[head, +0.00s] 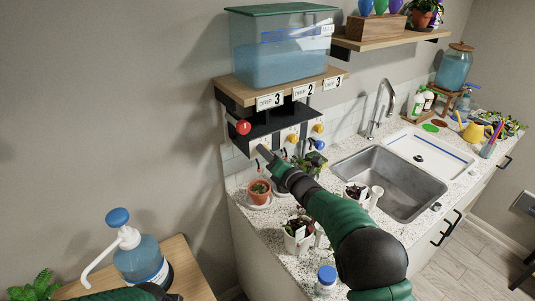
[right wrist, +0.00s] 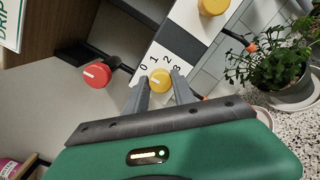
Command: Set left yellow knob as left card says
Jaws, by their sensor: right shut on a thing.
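The left card (head: 270,101) reads "DRIP: 3" and hangs on the shelf edge above the knobs. My right gripper (head: 264,149) reaches the panel under that card. In the right wrist view, its fingers (right wrist: 160,88) are shut on the left yellow knob (right wrist: 159,80), one finger on each side. The knob sits below a white scale (right wrist: 170,58) marked 0, 1, 2, 3. A pale pointer line shows on the knob, but which number it points at is hard to tell. In the head view the gripper hides this knob. My left gripper is out of view.
A red knob (head: 243,127) is left of the held knob. Another yellow knob (head: 293,138) and a blue knob (head: 318,144) are to the right. A water tank (head: 280,55) stands above. Potted plants (head: 259,190) crowd the counter below.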

